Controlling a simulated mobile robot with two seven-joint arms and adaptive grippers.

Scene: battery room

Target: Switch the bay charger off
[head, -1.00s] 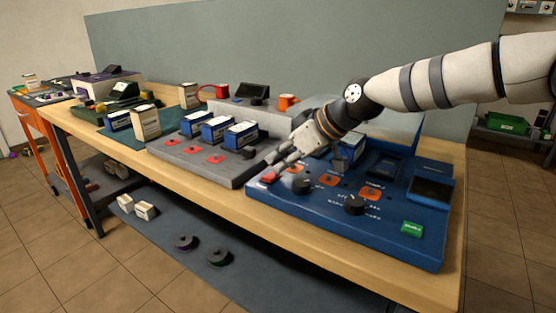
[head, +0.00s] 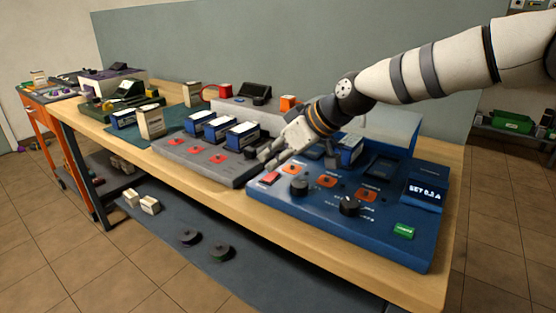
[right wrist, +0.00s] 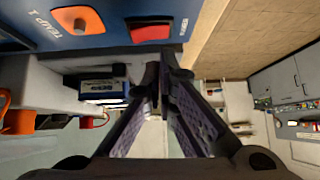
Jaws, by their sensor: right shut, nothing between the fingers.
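The blue charger panel (head: 330,222) lies on the bench at the right. A red switch (head: 269,179) sits at its left front corner and also shows in the right wrist view (right wrist: 151,32). The panel has two black knobs, several orange parts, a green button (head: 404,231) and a display (head: 424,192) with lit text starting "SET"; its digits are hard to read. My right gripper (head: 268,160) is shut and empty, just above and behind the red switch, apart from it. In the right wrist view the fingertips (right wrist: 164,72) are together. My left gripper is out of view.
A grey unit (head: 200,165) with blue-and-white batteries (head: 243,135) and red parts stands close left of the panel. A white box (head: 150,123) stands further left. Below the bench, a dark shelf (head: 205,275) holds two round discs. The bench's front edge is clear.

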